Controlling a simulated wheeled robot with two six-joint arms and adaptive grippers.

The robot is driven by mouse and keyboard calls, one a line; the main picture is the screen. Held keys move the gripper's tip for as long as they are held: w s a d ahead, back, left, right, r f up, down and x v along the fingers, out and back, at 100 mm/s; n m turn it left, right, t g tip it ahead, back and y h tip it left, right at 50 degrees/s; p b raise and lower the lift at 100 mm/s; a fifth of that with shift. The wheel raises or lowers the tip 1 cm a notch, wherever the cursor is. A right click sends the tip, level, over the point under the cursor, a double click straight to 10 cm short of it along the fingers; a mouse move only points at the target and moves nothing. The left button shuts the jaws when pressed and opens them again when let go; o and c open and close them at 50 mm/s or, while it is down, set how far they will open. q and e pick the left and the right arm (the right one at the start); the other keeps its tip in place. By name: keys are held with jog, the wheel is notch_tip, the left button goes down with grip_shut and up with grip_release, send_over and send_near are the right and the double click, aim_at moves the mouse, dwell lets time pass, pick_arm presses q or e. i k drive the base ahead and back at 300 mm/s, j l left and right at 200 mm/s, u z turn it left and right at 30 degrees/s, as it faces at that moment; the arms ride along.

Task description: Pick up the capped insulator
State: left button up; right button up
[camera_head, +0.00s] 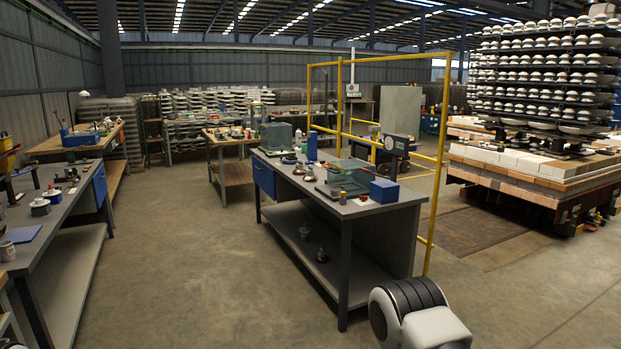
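Several small objects that look like insulators stand about, and from here I cannot tell for certain which one is the capped insulator. Two small brown-and-white pieces, a rear one (298,167) and a front one (309,174), stand on top of the middle workbench (372,207). Two grey capped-looking pieces (40,207) (54,196) stand on the left bench.
A blue box (384,191) and a green-grey case (349,174) sit on the middle bench. A yellow frame (435,165) rises behind it. A loaded kiln car (540,175) stands at right. The left bench (75,207) flanks open floor (190,265).

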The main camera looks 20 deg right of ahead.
aim_at(309, 177)
jog(key=i+l+z, duration=0.25)
jog(key=i, duration=0.75)
jog(key=i+z, duration=0.25)
jog(key=i, duration=0.75)
